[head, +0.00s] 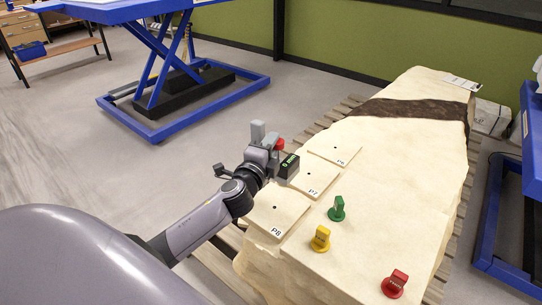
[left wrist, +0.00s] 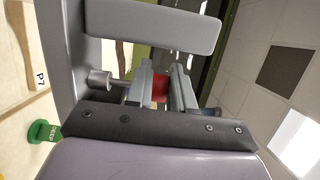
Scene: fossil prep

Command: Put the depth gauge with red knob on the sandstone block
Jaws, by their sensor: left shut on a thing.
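The depth gauge (head: 289,166) has a dark body with a green-lit display and a red knob (head: 279,144). My left gripper (head: 268,150) is shut on it and holds it at the left edge of the sandstone block (head: 395,150). I cannot tell whether the gauge touches the block. In the left wrist view the red knob (left wrist: 160,88) shows between the fingers; most of the gauge is hidden. The cream block has a dark band across its far part and flat pads marked P6 (head: 335,149), P7 (head: 314,177) and P8 (head: 277,211), each with a small dark hole.
A green marker (head: 337,209), a yellow marker (head: 320,239) and a red marker (head: 395,283) stand on the block's near part. A wooden pallet (head: 457,215) lies under the block. Blue lift tables stand at the back left (head: 155,130) and the right edge (head: 508,240).

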